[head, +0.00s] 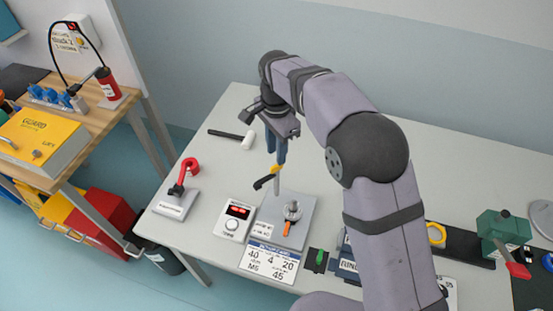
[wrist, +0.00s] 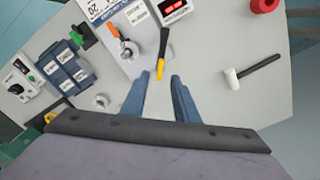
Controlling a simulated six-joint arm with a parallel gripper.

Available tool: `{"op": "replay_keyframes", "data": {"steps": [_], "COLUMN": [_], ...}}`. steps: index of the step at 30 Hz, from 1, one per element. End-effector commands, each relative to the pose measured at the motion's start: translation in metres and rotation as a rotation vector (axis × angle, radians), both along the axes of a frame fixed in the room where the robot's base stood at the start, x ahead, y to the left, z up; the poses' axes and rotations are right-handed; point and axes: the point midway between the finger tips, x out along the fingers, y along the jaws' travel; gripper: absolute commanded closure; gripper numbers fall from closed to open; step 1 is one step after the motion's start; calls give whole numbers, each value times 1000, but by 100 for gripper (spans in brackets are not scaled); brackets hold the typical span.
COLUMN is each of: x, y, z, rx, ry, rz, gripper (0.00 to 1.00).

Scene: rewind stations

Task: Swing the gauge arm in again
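A grey plate (head: 300,236) on the table carries a metal post (head: 291,209) with a short orange-ended arm (head: 287,227), likely the gauge arm. They also show in the wrist view, with the post (wrist: 129,50) and orange end (wrist: 114,31). A black-and-yellow handled piece (head: 263,182) is beside the plate; in the wrist view this piece (wrist: 163,45) has its yellow end just ahead of my fingertips. My gripper (head: 275,160) is above it, pointing down, its two blue fingers apart and empty (wrist: 160,78). I cannot tell whether they touch the yellow end.
A red-display box (head: 235,218) and a red clamp-like device (head: 184,185) stand left of the plate. A white-headed hammer (head: 235,137) lies behind. A number card (head: 270,262) is at the front edge. A green vise-like device (head: 503,232) is at right. The table's back left is mostly clear.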

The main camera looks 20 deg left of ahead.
Motion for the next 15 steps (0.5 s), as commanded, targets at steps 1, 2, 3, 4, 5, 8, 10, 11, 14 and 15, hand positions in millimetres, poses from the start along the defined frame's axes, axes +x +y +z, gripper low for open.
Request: {"op": "replay_keyframes", "data": {"steps": [1, 2, 3, 4, 5, 8, 10, 11, 14, 15], "x": [-1, -1, 0, -1, -1, 0, 0, 0, 0, 0], "y": [-1, -1, -1, -1, -1, -1, -1, -1, -1, -1], "z": [-6, -10, -15, -19, -23, -34, -40, -43, -48, -49], "rx": [-3, -3, -3, -3, -3, -2, -2, -2, -1, 0], "ry": [3, 4, 3, 3, 3, 3, 1, 1, 1, 0], "rz": [0, 0, 0, 0, 0, 0, 0, 0, 0, 0], "gripper": [73, 73, 73, 73, 73, 73, 73, 73, 73, 73]}}
